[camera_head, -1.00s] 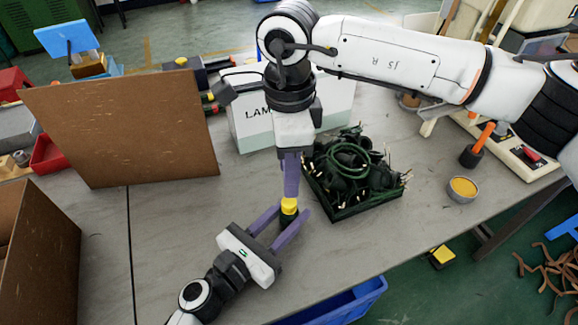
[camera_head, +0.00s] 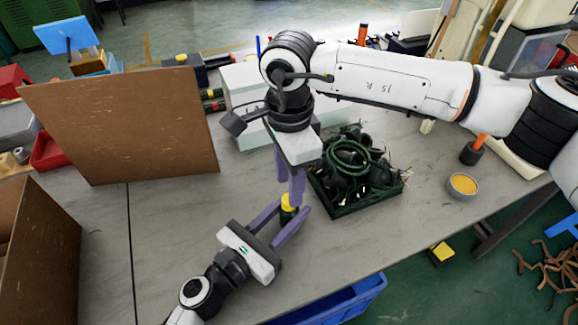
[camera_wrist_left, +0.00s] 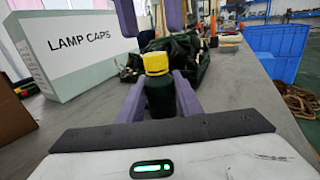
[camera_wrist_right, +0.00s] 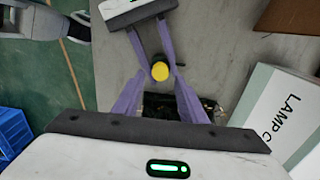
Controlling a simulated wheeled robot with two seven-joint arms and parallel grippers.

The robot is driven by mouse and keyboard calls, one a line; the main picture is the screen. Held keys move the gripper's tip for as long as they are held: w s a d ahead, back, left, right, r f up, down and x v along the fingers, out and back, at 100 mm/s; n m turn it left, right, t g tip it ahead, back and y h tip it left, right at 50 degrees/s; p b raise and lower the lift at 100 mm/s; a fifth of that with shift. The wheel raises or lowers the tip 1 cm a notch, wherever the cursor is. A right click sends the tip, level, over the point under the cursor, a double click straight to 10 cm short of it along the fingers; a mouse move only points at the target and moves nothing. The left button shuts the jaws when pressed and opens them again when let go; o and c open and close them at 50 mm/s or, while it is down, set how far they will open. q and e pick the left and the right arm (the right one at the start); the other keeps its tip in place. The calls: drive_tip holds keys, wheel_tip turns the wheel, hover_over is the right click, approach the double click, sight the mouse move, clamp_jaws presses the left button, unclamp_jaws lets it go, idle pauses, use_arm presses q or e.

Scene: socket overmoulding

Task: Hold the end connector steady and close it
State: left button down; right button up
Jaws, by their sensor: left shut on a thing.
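The end connector, a dark body (camera_wrist_left: 160,100) with a yellow cap (camera_wrist_left: 156,63) on top, stands upright between the fingers of my left gripper (camera_wrist_left: 159,92), which is shut on its body. In the head view the yellow cap (camera_head: 288,201) shows just above the table between the two grippers. My right gripper (camera_head: 290,188) points down from above. Its purple fingers are apart, at either side above the cap. In the right wrist view the round yellow cap (camera_wrist_right: 160,71) lies between the right fingertips, and a gap shows beside it. Whether the cap is fully seated I cannot tell.
A dark green crate (camera_head: 350,209) of cables and dark parts stands just right of the grippers. A white LAMP CAPS box (camera_wrist_left: 75,47) stands behind. A brown board (camera_head: 125,130) is at the left, a small yellow-filled tin (camera_head: 463,185) at the right.

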drive_tip(key=shift+f, duration=1.95)
drive_tip(key=shift+c, duration=0.4)
clamp_jaws()
drive_tip(key=m, duration=0.4)
drive_tip(key=shift+m, duration=0.4)
drive_tip(key=shift+o, duration=1.1)
unclamp_jaws()
wheel_tip(320, 180, up, 12)
